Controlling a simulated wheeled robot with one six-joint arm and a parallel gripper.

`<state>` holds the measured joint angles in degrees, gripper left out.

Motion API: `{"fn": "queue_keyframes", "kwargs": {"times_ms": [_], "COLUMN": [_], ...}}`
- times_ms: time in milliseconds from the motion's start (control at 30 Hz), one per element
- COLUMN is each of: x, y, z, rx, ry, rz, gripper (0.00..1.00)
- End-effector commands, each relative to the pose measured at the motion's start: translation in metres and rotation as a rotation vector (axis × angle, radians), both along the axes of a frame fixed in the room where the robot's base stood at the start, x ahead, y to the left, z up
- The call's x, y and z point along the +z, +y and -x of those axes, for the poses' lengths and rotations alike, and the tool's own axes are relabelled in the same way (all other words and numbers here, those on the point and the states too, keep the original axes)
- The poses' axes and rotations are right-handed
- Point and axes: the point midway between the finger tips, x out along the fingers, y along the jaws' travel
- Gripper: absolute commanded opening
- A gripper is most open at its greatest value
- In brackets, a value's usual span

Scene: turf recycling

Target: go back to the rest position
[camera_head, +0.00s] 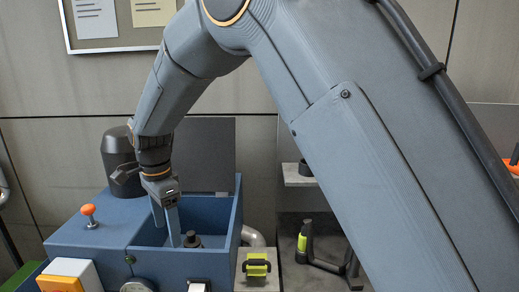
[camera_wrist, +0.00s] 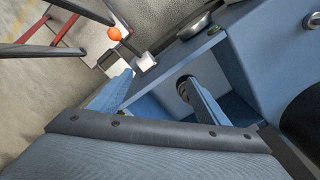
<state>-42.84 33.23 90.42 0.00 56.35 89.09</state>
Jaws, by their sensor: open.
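My gripper (camera_head: 167,236) points down into the open compartment of a blue machine box (camera_head: 213,213). Its two blue fingers are apart, and I see nothing held between them. A dark round knob-like part (camera_head: 192,240) stands inside the compartment, close to the right finger. In the wrist view my gripper (camera_wrist: 160,78) also shows its fingers spread over the box, with a dark ringed part (camera_wrist: 184,90) beside one finger. The lower part of the knob is hidden by the box wall.
The box's dark lid (camera_head: 205,150) stands raised behind the compartment. An orange-topped lever (camera_head: 88,211) is on the left, with a dark cylinder (camera_head: 117,160) behind it. A gauge (camera_head: 137,286) sits in front. A yellow-green latch piece (camera_head: 257,267) lies to the right.

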Motion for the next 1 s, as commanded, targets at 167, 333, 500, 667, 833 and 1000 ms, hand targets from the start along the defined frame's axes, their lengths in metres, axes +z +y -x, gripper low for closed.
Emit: {"fn": "queue_keyframes", "kwargs": {"times_ms": [167,333,500,667,833,1000], "x": [-0.006,-0.013,-0.023,-0.036,-0.059,-0.097], "y": [-0.011,-0.035,-0.072,-0.122,-0.197,-0.302], "z": [-0.003,-0.009,-0.018,-0.025,-0.025,0.000], "rx": [0.021,0.067,0.122,0.192,0.303,0.474], "ry": [-0.002,-0.008,-0.015,-0.026,-0.045,-0.077], "rz": [-0.002,-0.006,-0.010,-0.014,-0.015,-0.005], "gripper": [0.69,0.69,0.69,0.69,0.69,0.69]}}
